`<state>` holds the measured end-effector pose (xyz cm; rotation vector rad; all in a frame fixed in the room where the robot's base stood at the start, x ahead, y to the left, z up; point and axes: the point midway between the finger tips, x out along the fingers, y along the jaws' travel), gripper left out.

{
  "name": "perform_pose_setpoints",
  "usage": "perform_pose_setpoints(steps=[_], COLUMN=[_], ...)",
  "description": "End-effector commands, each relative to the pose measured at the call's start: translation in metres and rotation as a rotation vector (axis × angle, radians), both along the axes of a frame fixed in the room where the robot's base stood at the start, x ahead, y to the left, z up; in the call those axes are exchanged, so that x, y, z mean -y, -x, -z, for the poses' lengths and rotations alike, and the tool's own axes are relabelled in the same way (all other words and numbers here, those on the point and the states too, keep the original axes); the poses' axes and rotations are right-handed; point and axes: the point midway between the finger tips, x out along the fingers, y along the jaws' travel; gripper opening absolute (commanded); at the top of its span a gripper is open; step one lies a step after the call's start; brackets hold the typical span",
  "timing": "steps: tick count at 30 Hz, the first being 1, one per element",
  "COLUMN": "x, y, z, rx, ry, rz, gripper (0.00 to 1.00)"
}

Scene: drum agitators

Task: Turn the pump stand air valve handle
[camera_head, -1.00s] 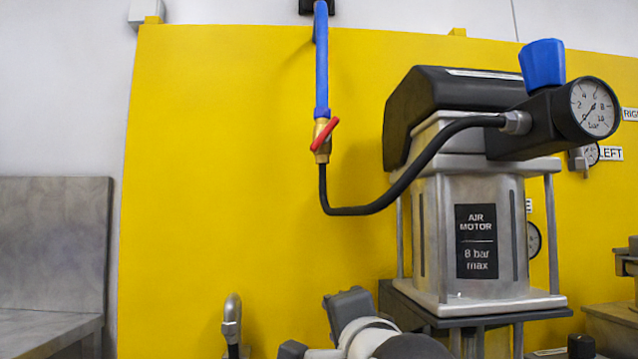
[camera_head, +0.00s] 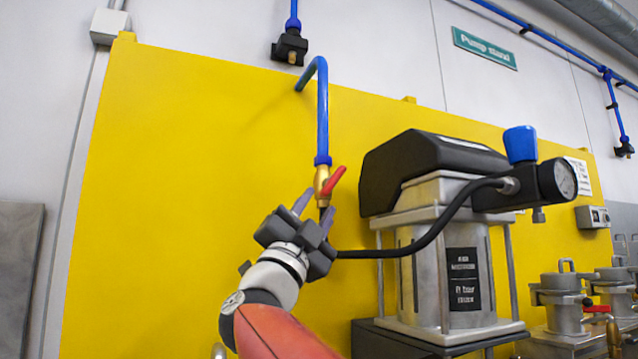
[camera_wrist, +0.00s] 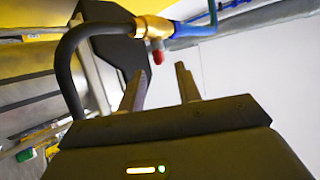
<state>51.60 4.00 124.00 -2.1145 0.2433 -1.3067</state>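The air valve is a brass body (camera_head: 321,181) at the lower end of a blue pipe, with a red handle (camera_head: 333,182) slanting up to the right. My gripper (camera_head: 317,205) is just below and left of the valve in the head view, its fingers apart and pointing up. In the wrist view my gripper (camera_wrist: 160,88) is open with nothing between its fingers. The brass valve (camera_wrist: 152,26) and the red handle (camera_wrist: 157,53), seen end-on, lie beyond the fingertips, nearer the left finger. I see no clear contact.
A black hose (camera_head: 405,250) runs from the valve to the air motor (camera_head: 430,270) on the right, close beside my gripper. The yellow panel (camera_head: 190,180) stands behind, with clear space to the left. A blue pipe (camera_head: 323,110) rises above the valve.

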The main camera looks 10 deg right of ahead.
Motion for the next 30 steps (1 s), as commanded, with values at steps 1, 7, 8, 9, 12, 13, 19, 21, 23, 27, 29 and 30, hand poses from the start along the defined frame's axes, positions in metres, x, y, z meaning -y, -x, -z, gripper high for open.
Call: perform_pose_setpoints(steps=[1, 7, 8, 9, 12, 13, 19, 21, 23, 27, 29, 30], x=[0.002, 0.015, 0.017, 0.02, 0.028, 0.029, 0.037, 0.038, 0.038, 0.038, 0.038, 0.038], y=[-0.001, -0.013, -0.016, -0.019, -0.026, -0.029, -0.036, -0.037, -0.037, -0.037, -0.037, -0.037], z=[-0.003, -0.024, -0.028, -0.033, -0.044, -0.047, -0.057, -0.057, -0.057, -0.057, -0.057, -0.057], rx=[0.001, 0.001, 0.001, 0.0, 0.001, 0.0, 0.0, 0.0, 0.0, 0.0, 0.0, 0.0], ry=[-0.003, -0.003, -0.003, -0.003, -0.003, -0.004, -0.003, -0.002, -0.002, -0.002, -0.002, -0.002], rz=[0.012, 0.018, 0.018, 0.017, 0.016, 0.016, 0.014, 0.013, 0.013, 0.013, 0.013, 0.013], gripper=[0.34, 0.34, 0.34, 0.34, 0.34, 0.34, 0.34, 0.34, 0.34, 0.34, 0.27, 0.22])
